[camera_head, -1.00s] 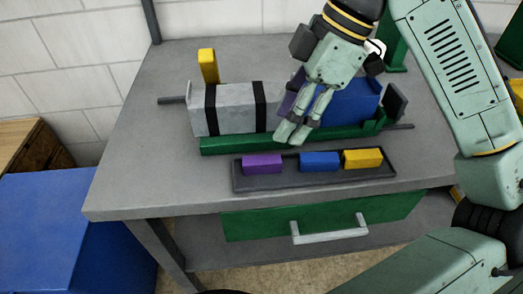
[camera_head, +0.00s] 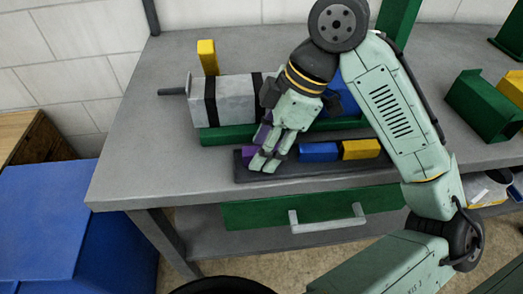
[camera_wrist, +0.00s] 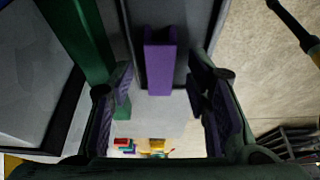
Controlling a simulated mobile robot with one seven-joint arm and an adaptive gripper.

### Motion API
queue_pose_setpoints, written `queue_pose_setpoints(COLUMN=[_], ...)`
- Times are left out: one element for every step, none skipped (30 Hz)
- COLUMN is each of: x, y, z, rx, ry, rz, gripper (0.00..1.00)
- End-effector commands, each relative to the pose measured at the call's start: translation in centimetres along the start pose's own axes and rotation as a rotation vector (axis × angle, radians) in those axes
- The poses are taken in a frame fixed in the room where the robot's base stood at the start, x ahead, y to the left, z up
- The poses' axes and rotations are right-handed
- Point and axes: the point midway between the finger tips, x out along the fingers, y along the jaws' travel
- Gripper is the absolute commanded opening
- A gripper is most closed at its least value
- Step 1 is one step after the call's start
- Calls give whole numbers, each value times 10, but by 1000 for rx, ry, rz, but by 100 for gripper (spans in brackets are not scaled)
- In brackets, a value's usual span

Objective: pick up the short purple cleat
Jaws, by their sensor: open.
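The short purple cleat (camera_head: 248,152) lies at the left end of the dark tray (camera_head: 240,178). In the head view my gripper covers most of it. In the wrist view the purple cleat (camera_wrist: 160,62) lies in the middle, between my two fingers, with a gap on each side. My gripper (camera_head: 265,164) points down over the tray's left end; it also shows in the wrist view (camera_wrist: 160,80). It is open and empty. I cannot tell how far its tips are above the cleat.
A blue block (camera_head: 318,152) and a yellow block (camera_head: 360,149) lie further right in the tray. The bench top (camera_head: 140,160) is clear at left.

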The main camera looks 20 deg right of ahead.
Motion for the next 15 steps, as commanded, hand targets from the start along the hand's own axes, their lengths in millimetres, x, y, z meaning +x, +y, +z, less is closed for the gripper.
queue_pose_setpoints(x=[0,0,0,0,0,0,0,0,0,0,0,0,0,0,0], y=[0,0,0,0,0,0,0,0,0,0,0,0,0,0,0], z=[0,0,0,0,0,0,0,0,0,0,0,0,0,0,0], rx=[0,0,0,0,0,0,0,0,0,0,0,0,0,0,0], ry=[0,0,0,0,0,0,0,0,0,0,0,0,0,0,0], rz=[0,0,0,0,0,0,0,0,0,0,0,0,0,0,0], gripper=[42,40,38,36,34,31,29,27,24,22,20,18,16,14,11])
